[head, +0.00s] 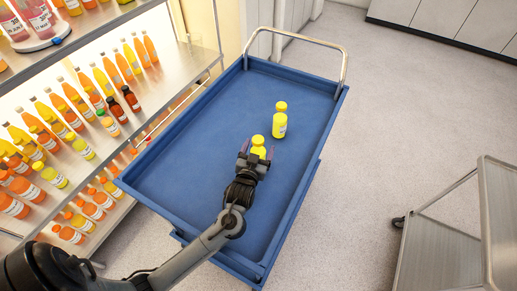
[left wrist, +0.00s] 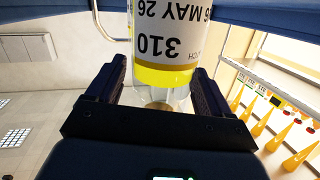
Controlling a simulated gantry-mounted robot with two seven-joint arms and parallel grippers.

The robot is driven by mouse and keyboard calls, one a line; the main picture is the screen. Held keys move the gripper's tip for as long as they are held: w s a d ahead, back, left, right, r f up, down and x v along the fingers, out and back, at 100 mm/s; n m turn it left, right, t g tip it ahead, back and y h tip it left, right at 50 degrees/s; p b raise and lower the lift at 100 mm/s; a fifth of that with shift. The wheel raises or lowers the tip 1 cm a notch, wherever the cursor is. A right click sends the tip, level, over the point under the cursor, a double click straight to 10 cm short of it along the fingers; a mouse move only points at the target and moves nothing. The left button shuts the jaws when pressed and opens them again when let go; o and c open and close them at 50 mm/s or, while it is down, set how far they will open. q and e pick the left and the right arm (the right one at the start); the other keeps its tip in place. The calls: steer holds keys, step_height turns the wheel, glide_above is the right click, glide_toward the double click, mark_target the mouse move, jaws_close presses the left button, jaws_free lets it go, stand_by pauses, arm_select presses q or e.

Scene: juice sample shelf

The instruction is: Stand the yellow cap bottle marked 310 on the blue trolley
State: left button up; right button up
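The yellow cap bottle marked 310 (left wrist: 163,48) shows upside down in the left wrist view, with its label facing me. In the head view this bottle (head: 258,142) is upright over the blue trolley's deck (head: 205,150), its lower part hidden by my gripper. I cannot tell for sure whether its base touches the deck. My left gripper (head: 257,157) is over the trolley, its fingers on either side of the bottle. In the left wrist view the fingers (left wrist: 155,85) are apart, with a gap beside the bottle. My right gripper is out of view.
Another yellow bottle with a yellow cap (head: 280,122) stands on the trolley just beyond, to the right. A lit shelf (head: 190,70) with several juice bottles is at left. A chrome handle (head: 343,62) rises at the trolley's far end. A grey metal cart (head: 440,245) stands at right.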

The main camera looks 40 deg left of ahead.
arm_select(q)
steer(key=shift+o, duration=0.5)
steer(key=shift+r, duration=0.2)
steer(key=p+v, duration=0.1)
steer(key=v, duration=1.1)
steer(key=shift+p, duration=0.35)
